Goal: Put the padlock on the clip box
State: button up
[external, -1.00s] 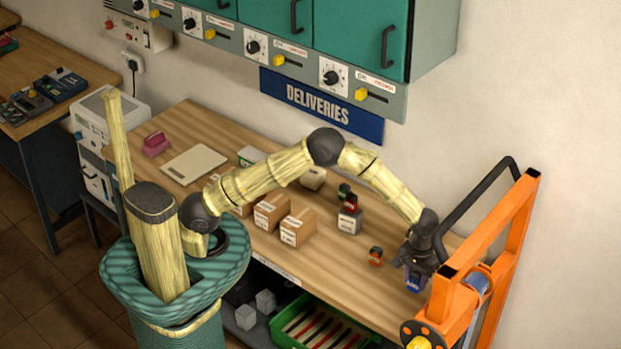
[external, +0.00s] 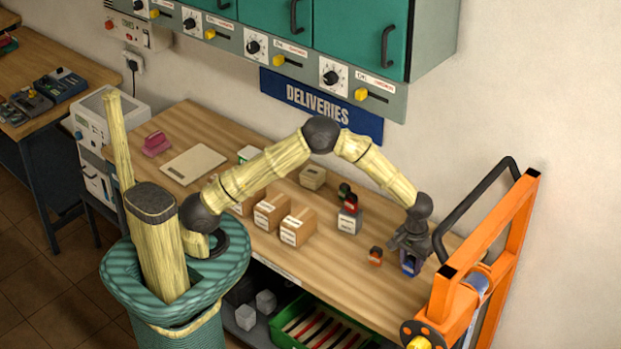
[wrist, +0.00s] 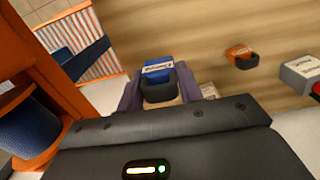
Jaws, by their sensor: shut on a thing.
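The blue padlock (external: 409,264), with a pale label and a dark part, is held in my gripper (external: 408,254) near the right end of the bench. In the wrist view, the blue padlock (wrist: 158,69) sits between the two purple-grey fingers of my gripper (wrist: 160,88). The fingers are shut on it. Whether it is clear of the bench top is hard to tell. A grey box (external: 348,224) with a white label stands to the left, with red and dark green items on or behind its top. It may be the clip box; its label is unreadable.
A small orange labelled piece (external: 375,256) sits on the bench between my gripper and the grey box. An orange frame (external: 515,235) with a blue spool stands close on the right. Cardboard boxes (external: 297,228) and a beige slotted box (external: 312,177) stand farther left.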

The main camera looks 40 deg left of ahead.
jog(key=w+a+r+m, duration=0.1)
jog(key=w+a, duration=0.2)
jog(key=a, duration=0.8)
jog(key=w+a+r, duration=0.1)
jog(key=w+a, duration=0.3)
jog(key=a, duration=0.7)
jog(key=w+a+r+m, duration=0.1)
jog(key=w+a, duration=0.2)
jog(key=a, duration=0.7)
jog(key=w+a+f+n+b, duration=0.1)
jog(key=w+a+f+b, duration=0.15)
jog(key=a, duration=0.65)
jog(key=w+a+f+n+b, duration=0.15)
jog(key=w+a, duration=0.25)
jog(key=a, duration=0.4)
jog(key=a+n+p, duration=0.1)
jog(key=a+n, duration=0.3)
jog(key=a, duration=0.5)
jog(key=w+a+r+n+p, duration=0.1)
jog(key=a+n, duration=0.4)
jog(key=a, duration=0.5)
jog(key=a+n+p, duration=0.3)
jog(key=a+n, duration=0.1)
jog(key=a, duration=0.5)
jog(key=shift+w+a+r+n, duration=0.25)
jog(key=shift+w+a, duration=0.05)
jog(key=shift+a, duration=0.1)
jog(key=shift+p, duration=0.3)
jog(key=shift+f+p, duration=0.75)
jog(key=shift+f, duration=1.75)
